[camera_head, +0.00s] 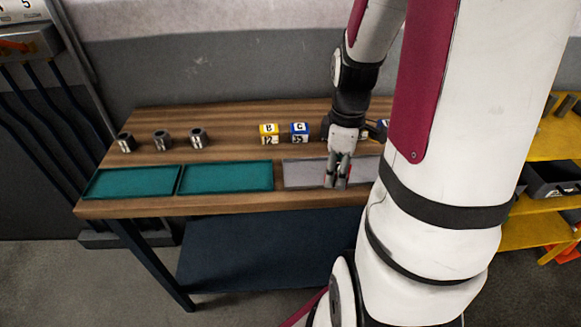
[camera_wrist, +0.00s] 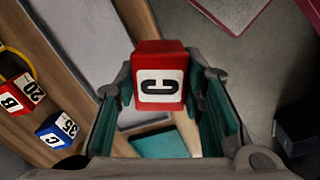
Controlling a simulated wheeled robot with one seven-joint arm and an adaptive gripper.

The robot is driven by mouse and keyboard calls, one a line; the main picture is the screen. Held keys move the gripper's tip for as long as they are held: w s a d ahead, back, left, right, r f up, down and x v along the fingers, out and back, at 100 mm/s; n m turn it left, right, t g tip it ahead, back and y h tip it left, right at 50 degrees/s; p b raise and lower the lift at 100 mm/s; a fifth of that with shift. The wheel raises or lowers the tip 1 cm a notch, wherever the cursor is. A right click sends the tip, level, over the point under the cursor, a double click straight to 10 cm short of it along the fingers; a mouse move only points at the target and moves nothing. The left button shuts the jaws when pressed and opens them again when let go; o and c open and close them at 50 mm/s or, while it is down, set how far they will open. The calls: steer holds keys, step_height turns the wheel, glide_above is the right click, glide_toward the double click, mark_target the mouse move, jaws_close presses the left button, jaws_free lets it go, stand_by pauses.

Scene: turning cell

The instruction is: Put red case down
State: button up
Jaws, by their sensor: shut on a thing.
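A red case (camera_wrist: 160,72) with a white label and black letter C sits between the fingers of my gripper (camera_head: 338,182). The gripper is shut on it. In the head view only a little red shows between the fingertips, over the grey tray (camera_head: 303,174). In the wrist view the grey tray (camera_wrist: 88,40) lies below and to the left of the case. The gap between case and tray is hard to judge. A second red case (camera_wrist: 20,93), labelled B 20, stands at the left of the wrist view, apart from my gripper.
A yellow case (camera_head: 269,133) and a blue case (camera_head: 299,132) stand behind the grey tray. Two teal trays (camera_head: 225,177) lie left of it, with several metal parts (camera_head: 162,140) behind them. The wooden table (camera_head: 230,204) has a narrow bare front edge. A yellow shelf (camera_head: 555,145) stands right.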

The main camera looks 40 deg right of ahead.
glide_above(299, 173)
steer(key=shift+s+f, duration=0.1)
steer(key=shift+f, duration=2.2)
steer(key=shift+f, duration=0.1)
steer(key=o, duration=1.2)
steer(key=shift+o, duration=0.2)
